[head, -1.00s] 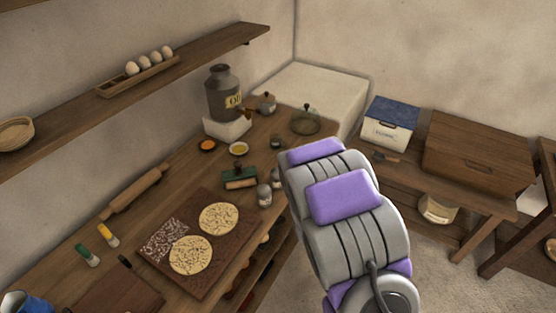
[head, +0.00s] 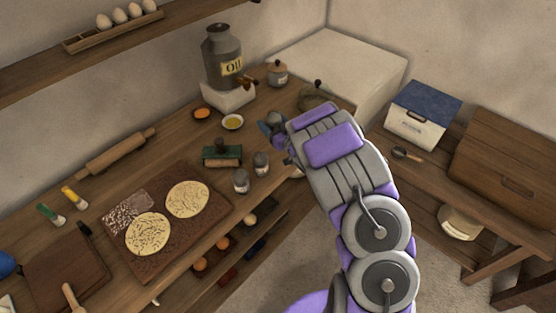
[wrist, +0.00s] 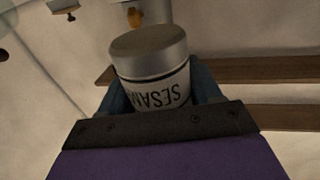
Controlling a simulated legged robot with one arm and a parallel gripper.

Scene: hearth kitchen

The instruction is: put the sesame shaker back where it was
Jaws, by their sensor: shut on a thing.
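The sesame shaker (wrist: 152,75) fills the wrist view's centre. It has a grey metal body, a brownish lid top and a pale label reading "SESAM", upside down in the picture. My gripper (wrist: 160,100) is shut on it, with a blue finger on each side. In the head view my gripper (head: 272,124) is at the end of my arm, over the back right of the counter (head: 285,190); the held shaker cannot be made out there. Two similar shakers, a front one (head: 241,181) and a back one (head: 261,164), stand upright on the counter nearer the front edge.
Behind are a yellow bowl (head: 232,122), an orange bowl (head: 202,113), the oil can (head: 222,55) and a lidded pot (head: 277,74). A board (head: 180,238) with flatbreads lies at front left.

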